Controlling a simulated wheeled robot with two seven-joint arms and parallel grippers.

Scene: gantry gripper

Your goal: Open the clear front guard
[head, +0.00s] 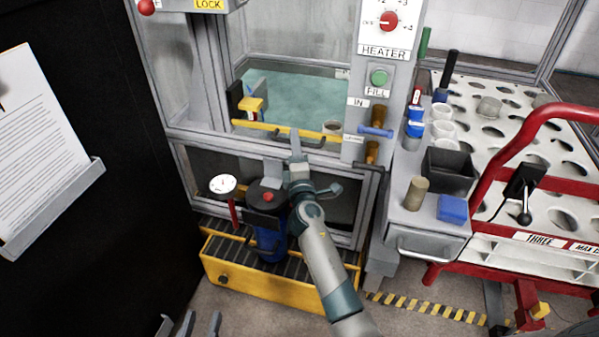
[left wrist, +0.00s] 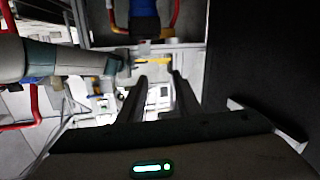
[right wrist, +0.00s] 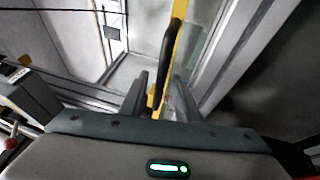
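The clear front guard (head: 262,126) appears as a see-through pane with a yellow bar along its lower edge, low in front of the teal enclosure. A dark handle (head: 314,141) is on the bar. My right gripper (head: 296,143) is at the bar beside the handle. In the right wrist view, the yellow bar and black handle (right wrist: 168,52) run between the spread fingers (right wrist: 160,97); contact cannot be told. My left gripper (head: 202,323) is at the bottom edge of the head view, away from the guard. In the left wrist view its fingers (left wrist: 159,95) are apart and empty.
A heater panel (head: 385,50) is to the right. Further right are a grey shelf (head: 418,215) and a red-railed cart (head: 500,165).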

